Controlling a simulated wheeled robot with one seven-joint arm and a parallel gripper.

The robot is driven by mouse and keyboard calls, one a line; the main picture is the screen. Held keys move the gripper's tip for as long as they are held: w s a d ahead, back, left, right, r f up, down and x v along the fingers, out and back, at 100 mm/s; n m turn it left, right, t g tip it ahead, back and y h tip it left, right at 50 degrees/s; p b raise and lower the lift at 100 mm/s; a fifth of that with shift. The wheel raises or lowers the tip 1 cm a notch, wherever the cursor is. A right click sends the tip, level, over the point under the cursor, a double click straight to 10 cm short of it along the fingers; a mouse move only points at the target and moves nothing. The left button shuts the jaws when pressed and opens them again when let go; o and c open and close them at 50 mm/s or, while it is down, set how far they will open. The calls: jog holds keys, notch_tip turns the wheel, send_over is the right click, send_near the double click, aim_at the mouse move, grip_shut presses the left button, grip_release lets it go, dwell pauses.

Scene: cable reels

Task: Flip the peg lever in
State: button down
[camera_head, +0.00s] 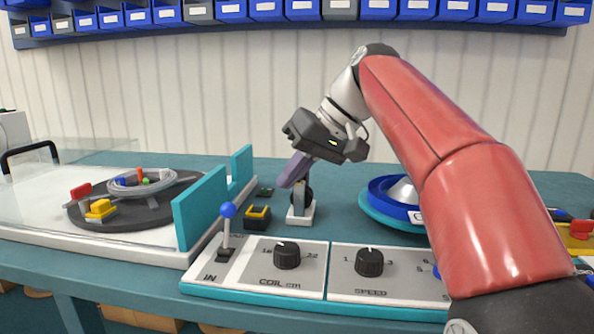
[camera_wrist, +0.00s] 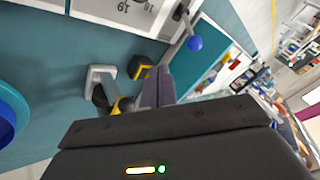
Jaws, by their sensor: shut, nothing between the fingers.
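The lever (camera_head: 226,232) with a blue ball knob stands on the left end of the control panel, above the printed word IN. Its shaft is nearly upright, and the label on its far side is not readable. The blue knob also shows in the wrist view (camera_wrist: 195,43), beyond my fingertips. My gripper (camera_head: 286,183) is shut and empty. It hangs behind the panel, to the right of and apart from the lever, with its purple-grey fingers pointing down and left. The fingers also show in the wrist view (camera_wrist: 158,76).
A white stand with a dark round part (camera_head: 301,213) is just below my gripper. A black-and-yellow block (camera_head: 257,216) sits between it and the lever. A teal upright plate (camera_head: 199,210) is left of the lever. Dial knobs (camera_head: 286,256) and a blue reel (camera_head: 378,205) lie rightward.

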aim_at(227, 228)
jog(key=b+x, duration=0.1)
jog(key=x, duration=0.4)
jog(key=shift+s+a+f, duration=0.1)
jog(key=shift+a+f, duration=0.15)
jog(key=shift+s+a+r, duration=0.15)
jog(key=shift+s+a, duration=0.2)
jog(key=shift+a, duration=0.15)
jog(key=shift+s+a+r, duration=0.15)
jog(key=shift+s+a, duration=0.15)
jog(key=shift+a, duration=0.2)
jog(key=shift+s+a, duration=0.3)
jog(key=shift+a, duration=0.2)
